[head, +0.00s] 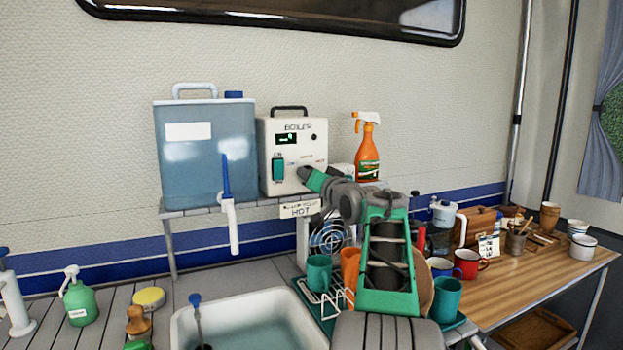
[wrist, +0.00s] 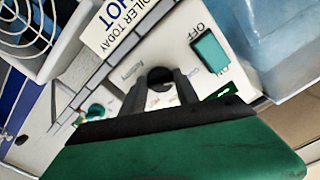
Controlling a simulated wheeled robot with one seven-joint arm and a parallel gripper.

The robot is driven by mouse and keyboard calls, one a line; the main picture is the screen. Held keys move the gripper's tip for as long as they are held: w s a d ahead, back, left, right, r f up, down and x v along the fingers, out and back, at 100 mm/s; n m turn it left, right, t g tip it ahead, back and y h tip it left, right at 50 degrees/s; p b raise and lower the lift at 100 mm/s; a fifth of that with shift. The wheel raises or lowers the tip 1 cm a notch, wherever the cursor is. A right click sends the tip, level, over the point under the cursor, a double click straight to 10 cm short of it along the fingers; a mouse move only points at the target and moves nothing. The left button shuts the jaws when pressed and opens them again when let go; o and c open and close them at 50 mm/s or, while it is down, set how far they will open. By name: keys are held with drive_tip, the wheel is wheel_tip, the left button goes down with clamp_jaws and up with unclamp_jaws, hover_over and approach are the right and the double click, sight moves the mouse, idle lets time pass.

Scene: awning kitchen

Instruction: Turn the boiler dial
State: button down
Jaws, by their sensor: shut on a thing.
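The boiler (head: 265,145) is a white box with a black top handle, standing on a raised shelf against the wall. Its front has a small lit display (head: 287,139) and a green rocker switch (head: 278,170), with OFF lettering beside the switch in the wrist view. My gripper (head: 304,176) reaches to the lower front of the boiler. In the wrist view the dark fingers of my gripper (wrist: 161,88) are closed around the sides of the round black dial (wrist: 160,74). The dial is hidden behind my gripper in the head view.
A blue-tinted water tank (head: 190,160) stands left of the boiler. An orange spray bottle (head: 367,150) is to its right. A sign reading HOT (head: 299,210) hangs at the shelf front, above a small fan (head: 330,236). A sink (head: 250,318) and several mugs are below.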

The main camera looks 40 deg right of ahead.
drive_tip(key=c, duration=0.9)
unclamp_jaws()
drive_tip(key=shift+s, duration=0.1)
drive_tip(key=v, duration=0.7)
drive_tip(key=shift+s+a+b, duration=0.15)
drive_tip(key=shift+s+b, duration=0.2)
drive_tip(key=shift+b, duration=0.05)
